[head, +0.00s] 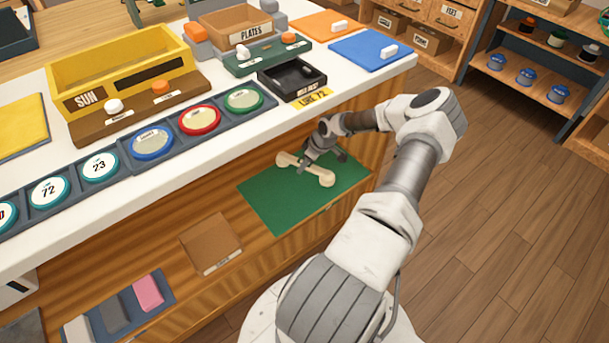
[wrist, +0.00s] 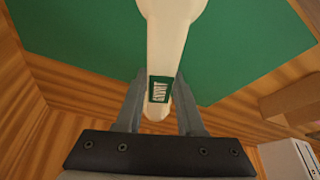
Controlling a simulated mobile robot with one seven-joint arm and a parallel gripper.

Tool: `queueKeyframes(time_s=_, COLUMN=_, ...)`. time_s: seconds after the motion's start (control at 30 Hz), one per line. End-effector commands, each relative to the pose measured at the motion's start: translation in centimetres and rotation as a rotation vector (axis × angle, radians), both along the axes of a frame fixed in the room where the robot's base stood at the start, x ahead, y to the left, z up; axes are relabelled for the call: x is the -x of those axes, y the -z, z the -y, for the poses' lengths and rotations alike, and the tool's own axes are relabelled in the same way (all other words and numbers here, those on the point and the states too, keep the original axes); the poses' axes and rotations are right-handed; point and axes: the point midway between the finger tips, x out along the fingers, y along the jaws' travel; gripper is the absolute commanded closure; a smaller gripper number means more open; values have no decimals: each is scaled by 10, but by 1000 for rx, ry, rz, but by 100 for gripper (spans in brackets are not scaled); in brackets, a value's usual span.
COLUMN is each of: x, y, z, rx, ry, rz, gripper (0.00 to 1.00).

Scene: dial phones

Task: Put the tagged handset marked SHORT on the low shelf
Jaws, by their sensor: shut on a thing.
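A cream handset (head: 289,160) is over the green mat (head: 265,205) on the low shelf under the counter. In the wrist view the handset (wrist: 168,45) runs away from me between my two fingers. It carries a small green tag (wrist: 159,89) with white marks that I cannot read clearly. My gripper (head: 308,167) is shut on the handset's grip; it also shows in the wrist view (wrist: 155,105). The handset lies roughly level. I cannot tell whether it touches the mat or hangs just above it.
The white counter (head: 225,118) overhangs the shelf, bearing round dials, a yellow SUN box (head: 120,70) and a black tray (head: 291,78). On the shelf, left of the mat, are a brown board (head: 211,243) and a blue tray (head: 120,310) with coloured blocks.

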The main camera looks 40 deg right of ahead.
Motion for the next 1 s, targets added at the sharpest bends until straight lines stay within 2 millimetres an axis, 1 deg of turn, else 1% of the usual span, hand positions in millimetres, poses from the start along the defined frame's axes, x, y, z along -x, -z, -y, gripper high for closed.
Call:
queueKeyframes(time_s=0.13, x=-1, y=14, z=0, rx=-1, ry=1, rz=0, gripper=100)
queueKeyframes(time_s=0.3, x=-1, y=39, z=0, rx=-2, ry=3, rz=3, gripper=100)
queueKeyframes(time_s=0.37, x=-1, y=41, z=0, rx=0, ry=2, rz=2, gripper=100)
queueKeyframes(time_s=0.57, x=-1, y=39, z=1, rx=1, ry=1, rz=1, gripper=100)
queueKeyframes(time_s=0.7, x=-1, y=43, z=0, rx=1, ry=0, rz=1, gripper=100)
queueKeyframes(time_s=0.73, x=-1, y=43, z=0, rx=0, ry=0, rz=1, gripper=57)
queueKeyframes(time_s=0.87, x=-1, y=42, z=0, rx=0, ry=0, rz=1, gripper=34)
queueKeyframes(time_s=1.0, x=-1, y=42, z=0, rx=0, ry=0, rz=1, gripper=33)
